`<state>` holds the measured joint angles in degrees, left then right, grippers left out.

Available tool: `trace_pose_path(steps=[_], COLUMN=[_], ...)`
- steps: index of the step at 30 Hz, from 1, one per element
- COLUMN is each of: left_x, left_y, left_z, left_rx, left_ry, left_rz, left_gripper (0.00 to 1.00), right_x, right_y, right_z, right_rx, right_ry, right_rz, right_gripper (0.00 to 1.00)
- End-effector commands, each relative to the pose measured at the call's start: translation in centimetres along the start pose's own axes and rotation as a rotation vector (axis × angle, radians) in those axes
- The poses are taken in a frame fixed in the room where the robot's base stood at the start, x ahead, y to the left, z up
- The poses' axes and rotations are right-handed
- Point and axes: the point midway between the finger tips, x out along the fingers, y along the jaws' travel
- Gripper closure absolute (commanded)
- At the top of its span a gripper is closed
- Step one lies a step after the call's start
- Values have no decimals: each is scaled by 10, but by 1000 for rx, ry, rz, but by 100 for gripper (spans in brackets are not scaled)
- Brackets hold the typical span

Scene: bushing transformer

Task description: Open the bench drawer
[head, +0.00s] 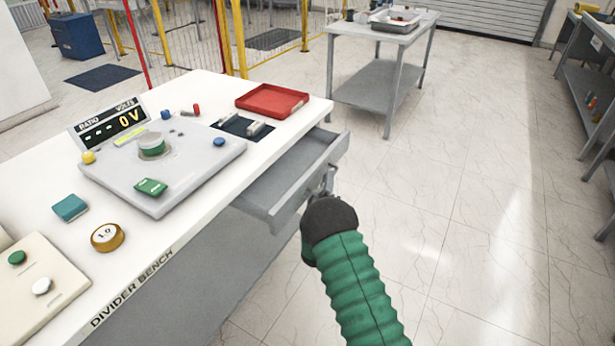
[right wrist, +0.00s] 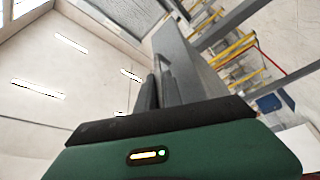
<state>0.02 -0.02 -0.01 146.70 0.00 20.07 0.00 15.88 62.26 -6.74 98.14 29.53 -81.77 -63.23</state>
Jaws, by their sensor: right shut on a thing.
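The grey bench drawer (head: 290,183) stands pulled out from under the white top of the divider bench (head: 134,278). Its hollow inside shows, and the part I can see looks empty. My right gripper (head: 328,182) is at the drawer's outer front face, shut on its handle. My green sleeved arm and dark wrist hide most of the grip. In the right wrist view the dark fingers (right wrist: 160,92) reach up to the grey drawer front (right wrist: 178,55); the handle itself is hard to make out there. My left gripper is not in view.
On the bench top are a red tray (head: 272,101), a grey test panel (head: 190,165) with a voltage display, and small coloured parts. A grey side table (head: 372,75) stands behind. The tiled floor (head: 480,215) to the right is clear. Yellow fencing stands at the back.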

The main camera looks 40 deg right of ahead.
Motion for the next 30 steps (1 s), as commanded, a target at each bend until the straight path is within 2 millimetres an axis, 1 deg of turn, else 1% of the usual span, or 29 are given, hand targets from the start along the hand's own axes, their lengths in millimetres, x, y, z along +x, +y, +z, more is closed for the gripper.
trace_pose_path(steps=[1,6,9,12,18,28,29,30], left_x=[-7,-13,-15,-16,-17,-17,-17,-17], left_y=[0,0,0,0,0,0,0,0], left_z=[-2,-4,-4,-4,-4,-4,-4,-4], left_rx=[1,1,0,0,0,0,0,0], left_ry=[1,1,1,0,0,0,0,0], left_rz=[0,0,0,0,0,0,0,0], left_gripper=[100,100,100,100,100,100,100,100], right_x=[-4,-18,-24,-28,-32,-32,-32,-32], right_y=[10,34,44,51,57,58,58,58], right_z=[11,44,58,68,76,77,77,76], right_rx=[-5,-5,-5,-3,-1,-1,-1,-1], right_ry=[-5,-8,-8,-6,-4,-2,-2,-2], right_rz=[-4,0,2,3,4,6,7,7], right_gripper=[100,100,100,100,100,100,87,81])
